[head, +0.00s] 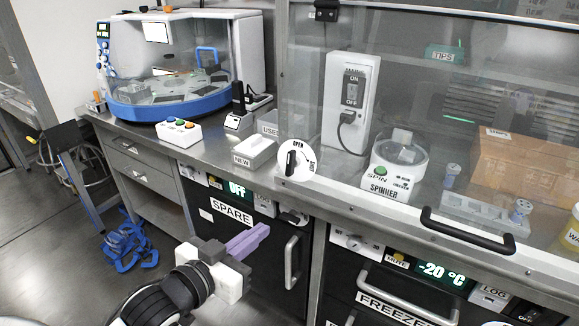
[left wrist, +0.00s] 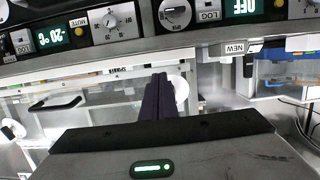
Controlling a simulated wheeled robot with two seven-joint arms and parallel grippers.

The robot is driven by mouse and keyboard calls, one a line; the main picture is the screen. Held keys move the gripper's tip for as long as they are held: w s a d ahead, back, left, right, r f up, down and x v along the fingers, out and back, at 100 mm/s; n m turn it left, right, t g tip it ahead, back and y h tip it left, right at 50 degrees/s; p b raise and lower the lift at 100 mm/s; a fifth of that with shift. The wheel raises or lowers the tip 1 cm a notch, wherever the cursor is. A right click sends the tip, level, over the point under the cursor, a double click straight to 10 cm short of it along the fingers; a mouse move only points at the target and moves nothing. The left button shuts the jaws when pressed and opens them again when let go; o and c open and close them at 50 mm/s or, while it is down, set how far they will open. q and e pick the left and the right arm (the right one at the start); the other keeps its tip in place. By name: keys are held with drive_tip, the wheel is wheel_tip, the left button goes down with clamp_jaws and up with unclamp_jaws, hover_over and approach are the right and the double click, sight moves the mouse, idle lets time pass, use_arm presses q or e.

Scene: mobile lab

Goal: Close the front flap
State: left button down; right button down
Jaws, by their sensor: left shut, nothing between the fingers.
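A clear front panel (head: 320,100) with a black bar handle (head: 470,230) covers the enclosure on the right; its lower edge runs along the bench front. A round white dial (head: 295,160) with a black lever, lettered OPEN, sits at its lower left corner. My left gripper (head: 250,240) has its purple fingers together and empty, below the dial in front of the SPARE unit. In the left wrist view, which is upside down, the dark fingers (left wrist: 158,97) partly hide the white dial (left wrist: 180,92), and the bar handle (left wrist: 59,104) shows at left. My right gripper is not in view.
A blue and white machine (head: 180,65) with a clear cover stands on the left of the bench (head: 150,140). A white NEW box (head: 254,153) and a button box (head: 178,131) stand near the bench edge. Blue straps (head: 128,243) lie on the floor. The SPARE door handle (head: 291,263) sticks out.

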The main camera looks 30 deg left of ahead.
use_arm(q)
wheel_tip(320, 180, up, 2)
approach(297, 191)
drive_tip(key=x, duration=0.6)
drive_tip(key=shift+w+f, duration=0.1)
drive_tip(key=shift+w, duration=0.15)
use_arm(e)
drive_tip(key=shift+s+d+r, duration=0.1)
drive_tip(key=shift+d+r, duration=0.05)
